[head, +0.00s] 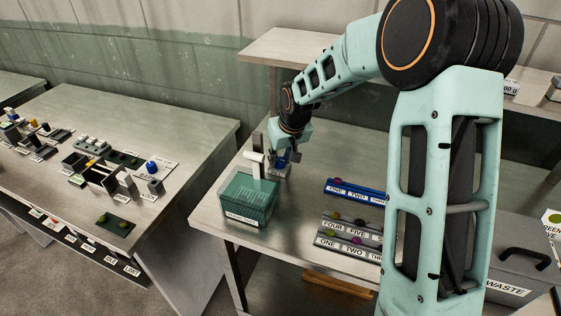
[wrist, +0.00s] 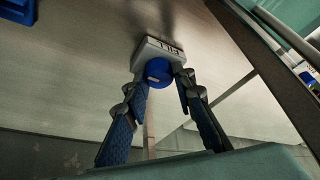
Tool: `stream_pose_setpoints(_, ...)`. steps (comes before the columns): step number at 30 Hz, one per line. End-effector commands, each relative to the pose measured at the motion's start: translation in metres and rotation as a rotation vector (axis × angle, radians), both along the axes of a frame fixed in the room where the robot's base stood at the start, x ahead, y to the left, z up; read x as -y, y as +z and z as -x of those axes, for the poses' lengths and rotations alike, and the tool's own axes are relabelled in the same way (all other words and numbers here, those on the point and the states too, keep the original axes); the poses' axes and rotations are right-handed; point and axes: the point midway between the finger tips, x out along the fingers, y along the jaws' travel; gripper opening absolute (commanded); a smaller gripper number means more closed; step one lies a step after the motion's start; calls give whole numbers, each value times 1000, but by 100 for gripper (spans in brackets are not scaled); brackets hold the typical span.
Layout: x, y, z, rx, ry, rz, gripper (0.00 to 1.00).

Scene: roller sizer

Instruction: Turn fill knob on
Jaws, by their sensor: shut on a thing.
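The fill knob (wrist: 159,73) is a round blue knob with a small pale mark on its face. It sits on a grey block (wrist: 150,52) with a dark-lettered label, seen upside down in the wrist view. My gripper (wrist: 161,80) has one finger on each side of the knob and is shut on it. In the head view my gripper (head: 286,154) points down at the small block near the table's back left, and it mostly hides the knob there.
A green transparent tank (head: 247,204) with a label stands just in front of the block, beside a white pipe (head: 254,157). A blue labelled rack (head: 352,191) and grey racks (head: 345,240) lie to the right. A grey waste bin (head: 510,255) is at far right.

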Motion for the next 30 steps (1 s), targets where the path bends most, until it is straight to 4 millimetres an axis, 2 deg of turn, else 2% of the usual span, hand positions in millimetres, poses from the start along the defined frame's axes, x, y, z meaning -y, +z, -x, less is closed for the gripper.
stream_pose_setpoints(11, 0, 1, 0, 0, -6, 0, 0)
stream_pose_setpoints(12, 0, 1, 0, 0, -6, 0, 26)
stream_pose_setpoints(16, 0, 1, 0, 0, -5, 0, 40)
stream_pose_setpoints(25, 0, 1, 0, 0, -5, 0, 41)
stream_pose_setpoints(30, 3, 15, 4, 2, -7, 0, 41)
